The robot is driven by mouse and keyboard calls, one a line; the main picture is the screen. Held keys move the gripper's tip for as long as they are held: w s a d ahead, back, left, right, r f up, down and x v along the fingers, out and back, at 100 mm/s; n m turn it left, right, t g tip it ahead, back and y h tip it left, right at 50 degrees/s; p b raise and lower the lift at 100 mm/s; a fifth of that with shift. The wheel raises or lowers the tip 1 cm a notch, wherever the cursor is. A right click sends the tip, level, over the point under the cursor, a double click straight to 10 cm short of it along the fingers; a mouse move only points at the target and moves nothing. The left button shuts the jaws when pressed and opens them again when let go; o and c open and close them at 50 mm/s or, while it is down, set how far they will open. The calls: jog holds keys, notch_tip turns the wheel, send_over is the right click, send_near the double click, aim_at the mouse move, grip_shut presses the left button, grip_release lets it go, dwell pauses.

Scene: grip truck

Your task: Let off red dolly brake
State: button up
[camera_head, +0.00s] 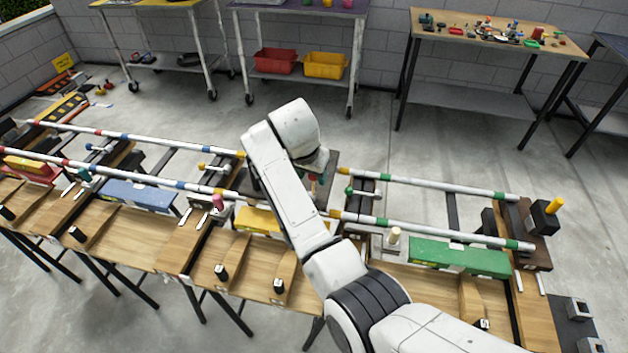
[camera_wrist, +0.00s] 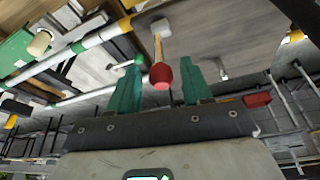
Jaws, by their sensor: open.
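In the wrist view, my gripper (camera_wrist: 159,68) is open, its two green fingers spread apart. In the head view, my gripper (camera_head: 316,178) is partly hidden behind my wrist, above the rails between the yellow block (camera_head: 262,221) and the green block (camera_head: 458,257). A red block (camera_head: 38,170) with yellow on top sits at the far left.
Striped rails (camera_head: 440,232) run across the wooden benches. A blue block (camera_head: 140,194), a pink knob (camera_head: 218,201) and a cream knob (camera_head: 395,235) stand along them. A yellow-handled black box (camera_head: 544,217) is at the right end.

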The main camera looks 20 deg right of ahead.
jog(key=v, duration=0.5)
jog(key=shift+r, duration=0.1)
dwell(0.4)
